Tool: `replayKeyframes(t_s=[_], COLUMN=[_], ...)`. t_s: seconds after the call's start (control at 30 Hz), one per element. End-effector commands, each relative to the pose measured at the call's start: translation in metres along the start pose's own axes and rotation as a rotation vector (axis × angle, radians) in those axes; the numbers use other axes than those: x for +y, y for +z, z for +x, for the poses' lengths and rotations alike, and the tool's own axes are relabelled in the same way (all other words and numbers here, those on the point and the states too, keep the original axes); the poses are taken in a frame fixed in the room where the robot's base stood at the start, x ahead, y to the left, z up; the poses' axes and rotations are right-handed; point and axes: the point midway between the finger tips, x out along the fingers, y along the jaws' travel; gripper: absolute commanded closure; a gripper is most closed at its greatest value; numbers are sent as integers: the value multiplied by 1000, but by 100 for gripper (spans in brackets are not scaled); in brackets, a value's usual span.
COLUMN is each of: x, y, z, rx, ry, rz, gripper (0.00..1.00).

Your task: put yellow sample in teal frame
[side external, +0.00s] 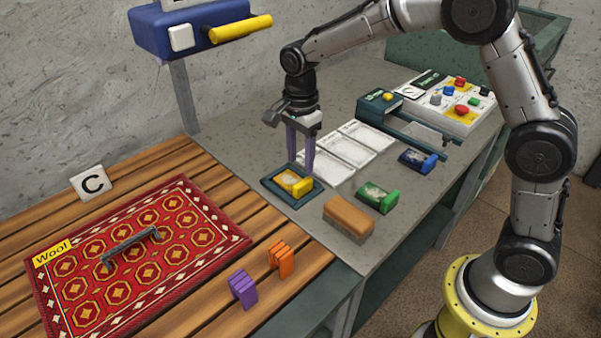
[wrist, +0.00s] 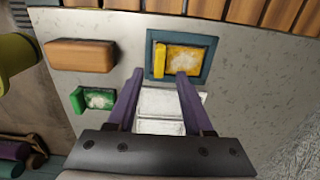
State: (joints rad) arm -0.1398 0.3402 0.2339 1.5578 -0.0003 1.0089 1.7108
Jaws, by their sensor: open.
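The yellow sample (side external: 294,184) lies inside the teal frame (side external: 269,184) on the grey worktop, beside the wooden slats. In the wrist view the yellow sample (wrist: 187,60) sits within the border of the teal frame (wrist: 211,50), with its raised yellow grip at the left side. My gripper (side external: 301,170) points down, with its purple fingers close to the frame. In the wrist view my gripper (wrist: 157,73) is open, its fingertips apart and nothing between them. The fingertips appear just short of the sample; I cannot tell their exact height.
A brown block (side external: 349,218), a green sample (side external: 377,197) and a blue sample (side external: 417,160) lie to the right. White cards (side external: 346,147) lie behind. A red rug (side external: 140,250) and purple (side external: 243,288) and orange (side external: 281,257) pieces are on the slats.

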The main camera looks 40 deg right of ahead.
Motion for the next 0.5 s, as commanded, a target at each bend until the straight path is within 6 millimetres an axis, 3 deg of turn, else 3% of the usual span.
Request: replayKeyframes(t_s=[0.2,0.5], x=[-1,0], y=[0,0], z=[-38,-53], rx=[0,0], ry=[-3,0], rz=[0,0], gripper=[49,49])
